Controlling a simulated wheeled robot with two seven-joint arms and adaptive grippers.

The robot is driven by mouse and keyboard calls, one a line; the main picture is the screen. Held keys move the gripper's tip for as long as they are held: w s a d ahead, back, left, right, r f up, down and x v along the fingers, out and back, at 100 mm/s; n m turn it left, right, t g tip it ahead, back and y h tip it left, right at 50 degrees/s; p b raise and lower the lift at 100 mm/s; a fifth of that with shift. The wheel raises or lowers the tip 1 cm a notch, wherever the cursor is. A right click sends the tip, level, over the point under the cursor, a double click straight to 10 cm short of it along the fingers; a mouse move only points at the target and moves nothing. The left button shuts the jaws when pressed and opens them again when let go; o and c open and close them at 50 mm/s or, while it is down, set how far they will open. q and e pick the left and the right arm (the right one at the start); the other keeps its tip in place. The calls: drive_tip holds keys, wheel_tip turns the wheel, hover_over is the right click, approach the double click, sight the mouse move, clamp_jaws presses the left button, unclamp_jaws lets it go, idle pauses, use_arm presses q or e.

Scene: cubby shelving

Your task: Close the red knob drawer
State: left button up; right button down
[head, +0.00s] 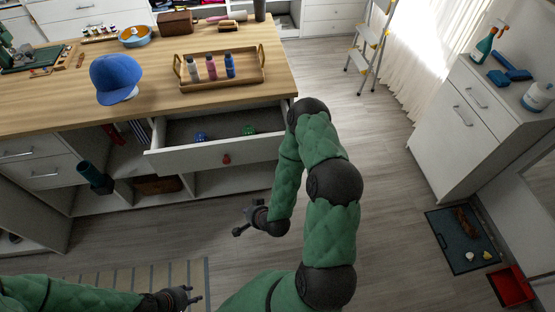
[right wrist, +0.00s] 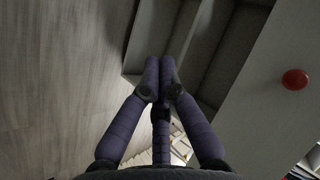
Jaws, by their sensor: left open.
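The drawer (head: 185,159) with the red knob (head: 227,159) stands pulled out under the wooden countertop. The knob also shows at the right of the right wrist view (right wrist: 295,79). A blue item (head: 200,136) and a green item (head: 248,130) lie inside the drawer. My right gripper (head: 239,230) is in front of and below the drawer, apart from the knob. Its fingertips (right wrist: 160,62) meet with nothing seen between them, so it is shut. My left gripper (head: 197,298) is open and empty, low over the floor near the bottom edge.
A dark cylinder (head: 95,178) juts out at the cabinet's left part. A blue cap (head: 116,78) and a tray (head: 222,85) with bottles stand on the countertop. Open shelf space lies below the drawer.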

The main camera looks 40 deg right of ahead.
drive_tip(key=s+d+r+m+t+h+b, duration=0.1)
drive_tip(key=s+d+r+m+t+h, duration=0.2)
drive_tip(key=d+r+m+h, duration=0.3)
drive_tip(key=s+d+r+m+t+h+b, duration=0.1)
drive_tip(key=s+d+r+m+t+h, duration=0.25)
drive_tip(key=d+m, duration=0.4)
use_arm(q)
wheel_tip(320, 180, down, 5)
drive_tip(key=b, duration=0.3)
drive_tip(key=shift+f, duration=0.1)
use_arm(e)
drive_tip(key=w+d+n, duration=0.1)
drive_tip(key=w+d, duration=0.7)
drive_tip(key=w, duration=0.4)
drive_tip(key=shift+w+d+f, duration=0.25)
drive_tip(key=shift+w+d, duration=0.05)
drive_tip(key=shift+d, duration=0.05)
drive_tip(key=shift+w+h, duration=0.1)
drive_tip(key=shift+h, duration=0.15)
